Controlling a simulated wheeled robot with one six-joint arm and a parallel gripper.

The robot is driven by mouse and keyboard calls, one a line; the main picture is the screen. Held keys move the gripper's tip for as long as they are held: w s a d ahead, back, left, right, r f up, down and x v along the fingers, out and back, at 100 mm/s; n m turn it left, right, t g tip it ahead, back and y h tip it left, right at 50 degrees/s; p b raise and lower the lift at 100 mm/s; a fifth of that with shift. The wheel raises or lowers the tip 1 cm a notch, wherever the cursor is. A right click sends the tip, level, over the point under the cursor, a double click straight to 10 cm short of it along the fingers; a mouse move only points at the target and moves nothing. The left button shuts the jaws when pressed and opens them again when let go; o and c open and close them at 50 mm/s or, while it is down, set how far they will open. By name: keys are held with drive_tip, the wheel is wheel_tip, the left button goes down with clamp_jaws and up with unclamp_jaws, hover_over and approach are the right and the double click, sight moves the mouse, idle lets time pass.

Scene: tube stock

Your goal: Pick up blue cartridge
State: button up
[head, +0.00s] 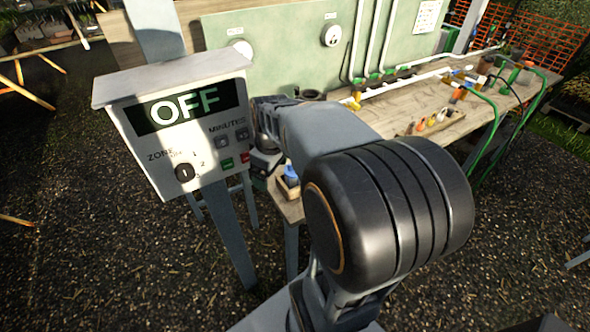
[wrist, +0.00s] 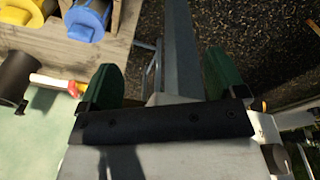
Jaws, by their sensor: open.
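The blue cartridge (wrist: 88,20) shows at the top left of the wrist view, seated in a wooden holder (wrist: 125,20). A blue piece (head: 291,172) in a small wooden block at the near end of the bench in the head view looks like the same cartridge. My gripper (wrist: 160,80) is open, with its two green fingers wide apart and nothing between them. The cartridge lies above and left of the fingers in the wrist view, apart from them. In the head view my arm and the control box hide most of the gripper.
A yellow cartridge (wrist: 20,12) sits left of the blue one. A dark cylinder (wrist: 14,78) and a white piece with red and yellow ends (wrist: 55,84) lie nearby. The control box reading OFF (head: 185,118) stands close left of my arm. Pipes and hoses cover the bench's (head: 455,118) far end.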

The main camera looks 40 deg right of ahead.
sight(292, 170)
drive_tip(key=w+d+n, duration=0.1)
drive_tip(key=d+n, duration=0.2)
drive_tip(key=d, duration=0.1)
drive_tip(key=w+d+r+n+p, duration=0.1)
drive_tip(key=w+d+n, duration=0.1)
drive_tip(key=d+n, duration=0.1)
drive_tip(key=w+d+r+n+g+y+p, duration=0.1)
drive_tip(key=d+n, duration=0.3)
drive_tip(key=shift+w+d, duration=0.3)
drive_tip(key=shift+w+d+f+n+p, duration=0.1)
drive_tip(key=shift+d+f+n+p, duration=0.3)
drive_tip(key=shift+n, duration=0.3)
drive_tip(key=f, duration=0.5)
drive_tip(key=a+f, duration=0.1)
drive_tip(key=f, duration=0.1)
drive_tip(key=shift+w+f+p, duration=0.1)
drive_tip(key=shift+f+p, duration=0.2)
drive_tip(key=shift+f, duration=0.1)
drive_tip(key=shift+w+a+f+p, duration=0.15)
drive_tip(key=shift+f+p, duration=0.3)
drive_tip(key=shift+f, duration=0.9)
drive_tip(key=shift+a+f+p, duration=0.1)
drive_tip(key=shift+f+p, duration=0.3)
drive_tip(key=shift+f, duration=0.95)
drive_tip(key=c, duration=1)
drive_tip(key=shift+r, duration=0.1)
